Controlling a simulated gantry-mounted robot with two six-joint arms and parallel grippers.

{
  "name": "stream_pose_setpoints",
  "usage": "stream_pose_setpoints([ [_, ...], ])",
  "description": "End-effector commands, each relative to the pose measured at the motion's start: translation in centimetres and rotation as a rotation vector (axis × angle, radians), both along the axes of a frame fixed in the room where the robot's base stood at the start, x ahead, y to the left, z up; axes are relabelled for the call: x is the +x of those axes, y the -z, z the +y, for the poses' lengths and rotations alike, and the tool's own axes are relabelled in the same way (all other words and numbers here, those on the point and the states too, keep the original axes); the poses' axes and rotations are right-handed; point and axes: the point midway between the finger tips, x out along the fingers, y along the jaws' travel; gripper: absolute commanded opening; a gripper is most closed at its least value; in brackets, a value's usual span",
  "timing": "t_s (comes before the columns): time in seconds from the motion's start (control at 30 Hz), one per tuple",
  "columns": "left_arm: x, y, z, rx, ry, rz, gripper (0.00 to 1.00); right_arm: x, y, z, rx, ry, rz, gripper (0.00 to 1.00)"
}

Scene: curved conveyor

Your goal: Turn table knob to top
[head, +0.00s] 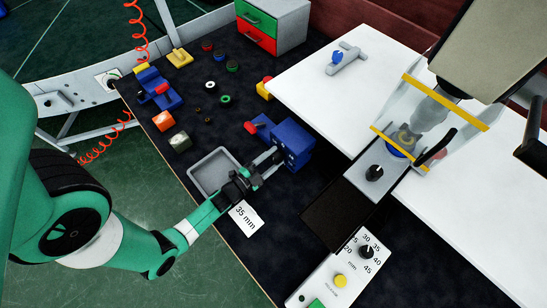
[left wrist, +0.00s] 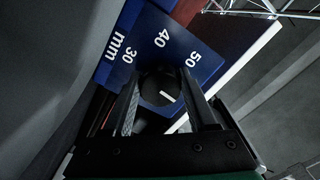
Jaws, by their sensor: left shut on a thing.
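A blue box (head: 293,142) stands near the middle of the dark table. In the left wrist view its blue face (left wrist: 188,52) carries the marks 30, 40, 50 and "mm". A black knob (left wrist: 158,84) with a short white line sits on that face. My left gripper (head: 276,157) reaches the box's near side, and in the left wrist view its fingers (left wrist: 163,90) are shut on the knob's two sides. The white line is in the knob's lower part, slanting down to the right. The fingers hide part of the knob's edge. My right gripper is not in view.
A grey tray (head: 196,180) and a "35 mm" card (head: 246,218) lie close to my left arm. A red-and-blue part (head: 259,127) is beside the box. A white panel (head: 325,280) with another black knob (head: 366,251) is at the front right.

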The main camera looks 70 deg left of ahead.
Motion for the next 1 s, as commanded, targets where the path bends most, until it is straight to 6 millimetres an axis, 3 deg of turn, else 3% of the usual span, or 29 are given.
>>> stream_pose_setpoints([
  [0.27,0.0,-0.1,0.0,0.002,0.002,-0.002,0.02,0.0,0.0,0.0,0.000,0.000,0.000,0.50],
  [0.3,0.0,-0.1,0.0,0.002,0.001,-0.001,0.65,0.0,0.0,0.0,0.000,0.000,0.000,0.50],
  [0.43,0.0,-0.1,0.0,0.003,0.001,-0.001,0.88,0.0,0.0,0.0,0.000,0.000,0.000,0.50],
  [0.77,-0.3,0.0,-0.1,0.002,-0.001,0.001,0.88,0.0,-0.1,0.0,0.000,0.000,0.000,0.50],
  [1.0,-4.1,-0.2,-1.6,0.000,-0.005,0.003,0.88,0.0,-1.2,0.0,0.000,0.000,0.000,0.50],
])
